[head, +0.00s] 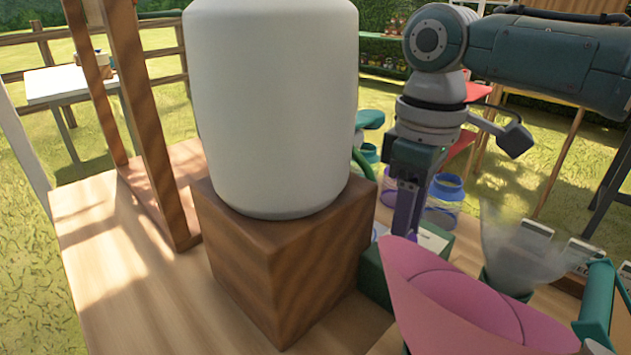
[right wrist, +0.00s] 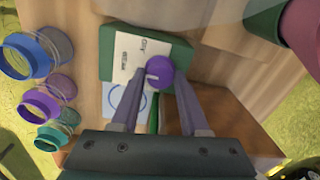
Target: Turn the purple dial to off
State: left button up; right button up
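The purple dial (right wrist: 159,71) sits on a green box (right wrist: 112,42) in the right wrist view. A light pointer mark on it points left. Beside it on the box is a white label (right wrist: 128,58) with small lettering too blurred to read. My right gripper (right wrist: 160,78) has one finger on each side of the dial, with narrow gaps; it looks open around it. My left gripper is not in view.
A large white container (head: 270,110) on a wooden block (head: 285,265) stands left of the gripper. A pink funnel-like thing (head: 470,305) is close in front on the right. Several coloured-rim jars (head: 443,200) stand behind.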

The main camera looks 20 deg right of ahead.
grip_shut()
jog(key=shift+r+m+p, duration=0.25)
jog(key=shift+m+p, duration=0.35)
jog(key=shift+p, duration=0.4)
jog(key=m+p, duration=0.4)
jog(key=p, duration=0.1)
jog(key=m+p, duration=0.2)
jog(key=m, duration=0.1)
jog(key=shift+f+m+p, duration=0.2)
jog(key=shift+m+p, duration=0.7)
jog(key=shift+m, duration=1.2)
